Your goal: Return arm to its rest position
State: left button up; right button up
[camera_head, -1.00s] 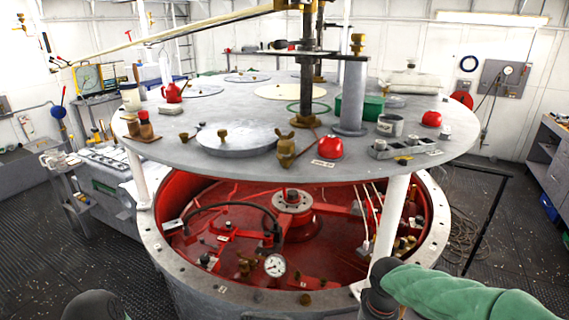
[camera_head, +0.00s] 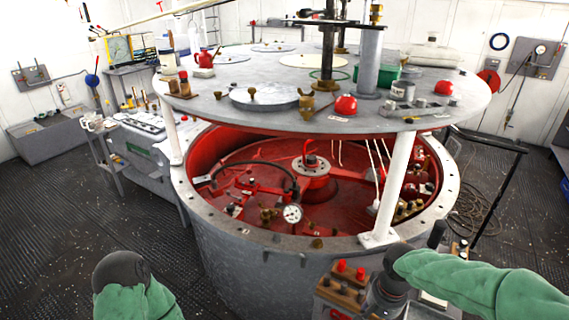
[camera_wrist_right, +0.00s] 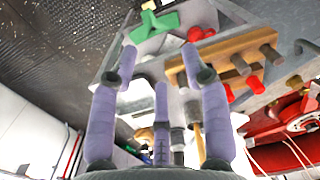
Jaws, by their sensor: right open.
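My right arm comes in from the right in a green sleeve, bent at a dark joint near the front of the big drum (camera_head: 250,255). Its dark wrist points down, and the fingers are hard to make out in the head view. In the right wrist view the purple fingers of my right gripper (camera_wrist_right: 160,65) stand apart with nothing between them.
The wooden block with red knobs (camera_head: 341,288) is close beside my right wrist. A round grey tabletop (camera_head: 210,105) stands on white posts (camera_head: 398,190) above the drum's red interior (camera_head: 250,165). Dark floor (camera_head: 60,220) is open at the left.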

jog(key=s+a+f+n+y, duration=0.1)
jog(key=s+a+f+y, duration=0.1)
jog(key=a+f, duration=0.5)
jog(key=s+a+f+n+y, duration=0.1)
jog(key=a+f, duration=0.1)
jog(key=f, duration=0.8)
pick_arm(q)
jog(key=shift+s, duration=0.2)
pick_arm(e)
jog(key=s+a+f, duration=0.4)
jog(key=s+f, duration=0.5)
jog(key=f, duration=0.2)
jog(key=shift+f+y, duration=0.3)
jog(key=shift+f, duration=0.1)
pick_arm(q)
jog(key=shift+o, duration=0.3)
